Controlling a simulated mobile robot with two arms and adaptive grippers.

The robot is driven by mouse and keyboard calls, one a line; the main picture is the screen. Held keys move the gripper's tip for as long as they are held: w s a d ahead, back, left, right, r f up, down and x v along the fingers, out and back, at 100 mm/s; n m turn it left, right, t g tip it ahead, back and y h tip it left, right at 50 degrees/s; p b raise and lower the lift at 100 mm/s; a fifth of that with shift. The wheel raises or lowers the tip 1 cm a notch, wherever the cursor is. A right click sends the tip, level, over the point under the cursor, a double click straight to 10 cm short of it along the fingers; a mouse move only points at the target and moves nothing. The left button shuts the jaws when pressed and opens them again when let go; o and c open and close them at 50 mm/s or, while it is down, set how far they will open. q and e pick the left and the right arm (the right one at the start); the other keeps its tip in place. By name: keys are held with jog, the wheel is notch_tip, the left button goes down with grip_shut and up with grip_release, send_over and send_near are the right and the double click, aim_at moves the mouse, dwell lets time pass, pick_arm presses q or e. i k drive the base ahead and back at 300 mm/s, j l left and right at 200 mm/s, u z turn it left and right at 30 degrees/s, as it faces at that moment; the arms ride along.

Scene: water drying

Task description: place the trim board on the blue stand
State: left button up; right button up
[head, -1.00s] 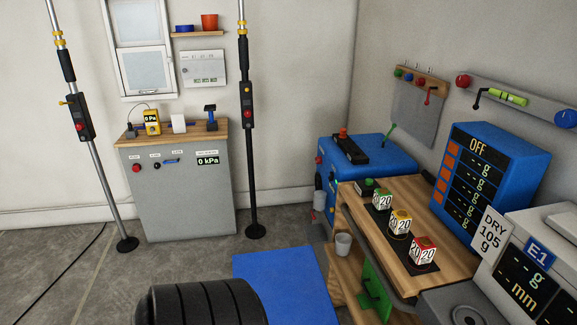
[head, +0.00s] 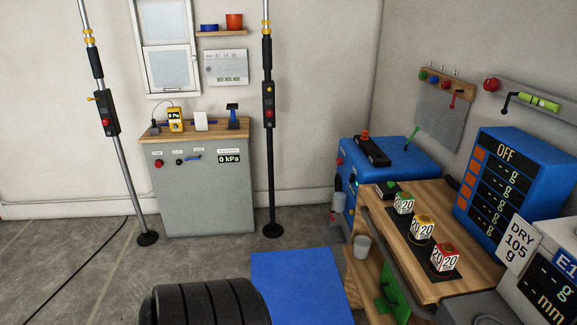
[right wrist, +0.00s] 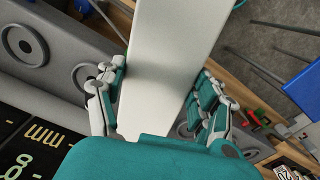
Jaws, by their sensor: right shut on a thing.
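The trim board is a long, pale white board (right wrist: 172,40) in the right wrist view. My right gripper (right wrist: 160,78) is shut on it, with one teal-padded finger along each side. The board runs out past the top of the picture, so its far end is hidden. A flat blue surface (head: 300,288), which seems to be the blue stand, shows at the bottom middle of the head view. A blue panel also shows at the right edge of the right wrist view (right wrist: 304,88). The board and both grippers are out of the head view.
A wooden bench (head: 475,255) with several numbered cubes stands at the right, beside a blue display (head: 520,175). A grey cabinet (head: 205,195) stands at the back between two poles. Floor at the left is mostly clear.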

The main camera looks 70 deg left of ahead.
aim_at(298, 287)
jog(key=j+u, duration=0.15)
jog(key=u, duration=0.25)
jog(key=j+u, duration=0.15)
jog(key=u, duration=0.3)
jog(key=j+u, duration=0.15)
jog(key=u, duration=0.25)
jog(key=j+u, duration=0.15)
jog(key=u, duration=0.25)
jog(key=i+j, duration=0.1)
jog(key=j, duration=0.25)
jog(key=i+j, duration=0.15)
jog(key=j, duration=0.25)
jog(key=i+j, duration=0.1)
jog(key=j, duration=0.25)
jog(key=i+j, duration=0.15)
jog(key=j, duration=0.2)
